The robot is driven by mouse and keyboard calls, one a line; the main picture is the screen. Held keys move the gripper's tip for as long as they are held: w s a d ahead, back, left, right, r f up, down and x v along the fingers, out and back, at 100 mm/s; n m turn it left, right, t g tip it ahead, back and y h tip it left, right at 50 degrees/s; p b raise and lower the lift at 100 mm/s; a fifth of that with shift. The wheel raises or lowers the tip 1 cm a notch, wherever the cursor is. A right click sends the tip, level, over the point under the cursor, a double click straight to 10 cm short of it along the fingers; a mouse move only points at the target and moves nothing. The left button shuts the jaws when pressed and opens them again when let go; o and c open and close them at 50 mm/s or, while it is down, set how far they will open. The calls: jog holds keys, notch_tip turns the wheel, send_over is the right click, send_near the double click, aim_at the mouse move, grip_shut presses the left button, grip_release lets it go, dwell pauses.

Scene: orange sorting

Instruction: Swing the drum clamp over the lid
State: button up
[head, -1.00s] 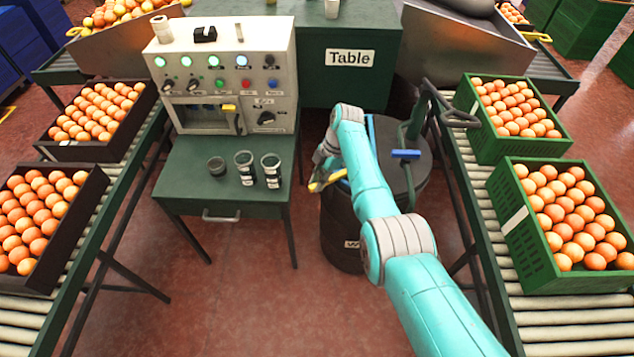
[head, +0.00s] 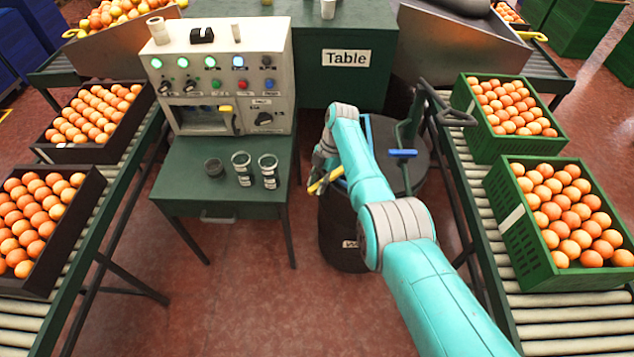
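A dark round drum (head: 340,232) stands on the floor in the middle, right of the small green table. Its dark lid (head: 414,177) is on top and partly hidden behind my arm. A clamp with a blue handle (head: 402,153) and a green upright stands over the right part of the lid. A further blue bar shows beside my forearm at the lid's left part. My gripper (head: 316,188) is at the drum's left rim, close to a yellow piece (head: 327,181). I cannot tell whether the fingers touch or hold this piece.
The small green table (head: 205,185) carries a control box (head: 222,70) and several dark cups. Roller conveyors with orange crates run on both sides; a green crate (head: 520,215) is near on the right. A grey handle (head: 455,118) juts beside the drum. Red floor in front is clear.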

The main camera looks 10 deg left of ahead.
jog(key=shift+o, duration=0.3)
jog(key=v, duration=1.2)
dwell(0.3)
